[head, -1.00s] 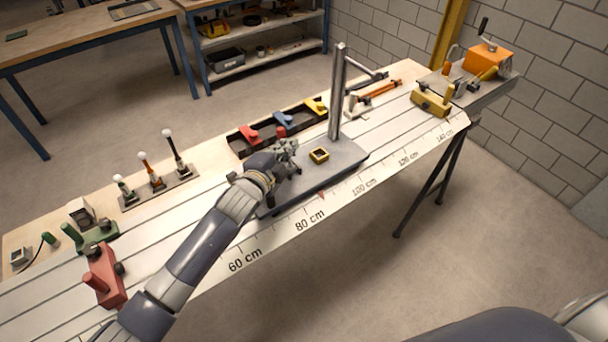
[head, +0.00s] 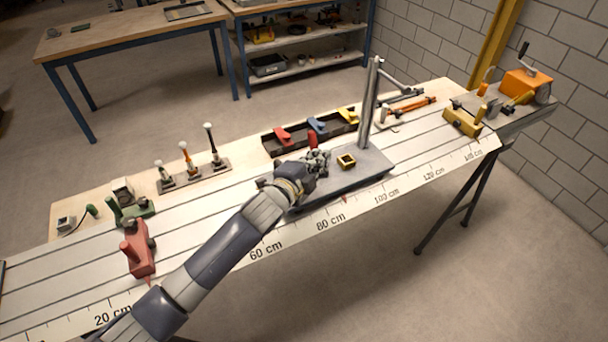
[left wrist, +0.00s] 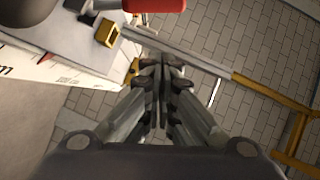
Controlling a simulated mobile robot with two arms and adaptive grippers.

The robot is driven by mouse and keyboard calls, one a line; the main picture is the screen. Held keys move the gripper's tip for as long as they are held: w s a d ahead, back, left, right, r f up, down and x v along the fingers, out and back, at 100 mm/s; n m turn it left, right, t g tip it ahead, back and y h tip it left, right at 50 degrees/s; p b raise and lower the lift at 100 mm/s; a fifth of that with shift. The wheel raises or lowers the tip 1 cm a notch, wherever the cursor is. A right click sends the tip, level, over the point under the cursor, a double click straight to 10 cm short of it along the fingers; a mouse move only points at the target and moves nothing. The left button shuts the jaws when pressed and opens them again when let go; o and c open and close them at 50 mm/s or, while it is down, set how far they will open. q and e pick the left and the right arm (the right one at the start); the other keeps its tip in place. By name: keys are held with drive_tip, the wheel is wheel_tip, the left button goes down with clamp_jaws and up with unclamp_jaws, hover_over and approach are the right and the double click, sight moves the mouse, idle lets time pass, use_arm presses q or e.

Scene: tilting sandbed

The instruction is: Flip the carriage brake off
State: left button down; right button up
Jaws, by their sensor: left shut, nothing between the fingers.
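The carriage is a grey plate (head: 375,166) with an upright post (head: 370,105), standing across the grooved bench bed. A red handle (head: 312,139) sticks up at the carriage's left end; a red grip (left wrist: 155,4) also shows at the top of the left wrist view, cut off by the edge. I take it for the brake lever. My left gripper (head: 320,160) is over the carriage's left part, just in front of the red handle. In the left wrist view its fingers (left wrist: 162,65) are together and empty, apart from the red grip in the picture. The lever's base is hidden.
A yellow square piece (head: 346,161) sits on the carriage, right of my gripper. A dark tray (head: 268,145) with red, blue and yellow clamps lies behind. A red block (head: 139,262) stands at left, a yellow block (head: 463,122) at right.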

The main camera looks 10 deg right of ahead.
use_arm(q)
drive_tip(key=a+b+v, duration=0.1)
drive_tip(key=v, duration=0.6)
drive_tip(key=shift+w+b, duration=0.2)
drive_tip(key=shift+b, duration=0.15)
use_arm(e)
drive_tip(key=shift+w+a+f, duration=0.5)
drive_tip(key=shift+w+f, duration=0.2)
drive_tip(key=shift+f, duration=0.2)
